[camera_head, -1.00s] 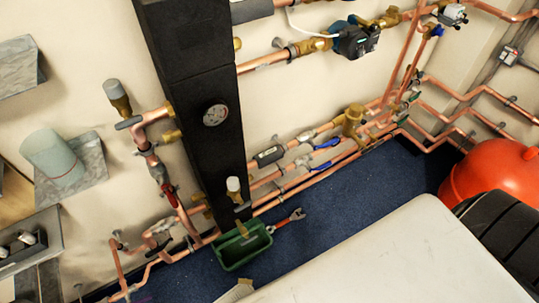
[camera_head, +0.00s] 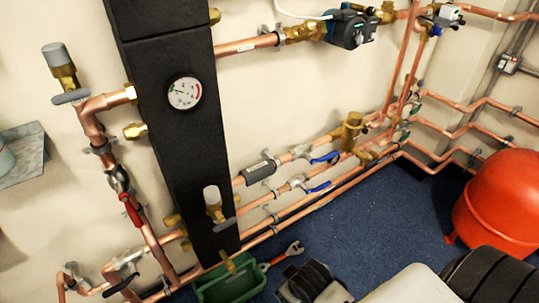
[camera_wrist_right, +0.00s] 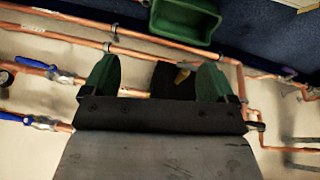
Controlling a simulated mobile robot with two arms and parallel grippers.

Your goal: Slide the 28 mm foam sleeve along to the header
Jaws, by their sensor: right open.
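The header (camera_head: 178,130) is a tall black-clad column against the wall in the head view, with a round gauge on its front. I cannot pick out the foam sleeve with certainty. A short dark grey piece (camera_head: 261,170) sits on a copper pipe right of the header, but I cannot tell whether it is foam. My right gripper (camera_wrist_right: 156,78) is open in the right wrist view, its two green fingertips wide apart. A dark block with a brass fitting shows between them, apparently beyond the fingers. I see nothing held. My left gripper is not in view.
Copper pipes with blue-handled valves (camera_head: 322,160) run right of the header. A green crate (camera_head: 228,283) stands on the blue floor below it, with a red-handled wrench (camera_head: 284,256) beside it. A red tank (camera_head: 500,200) stands at the right.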

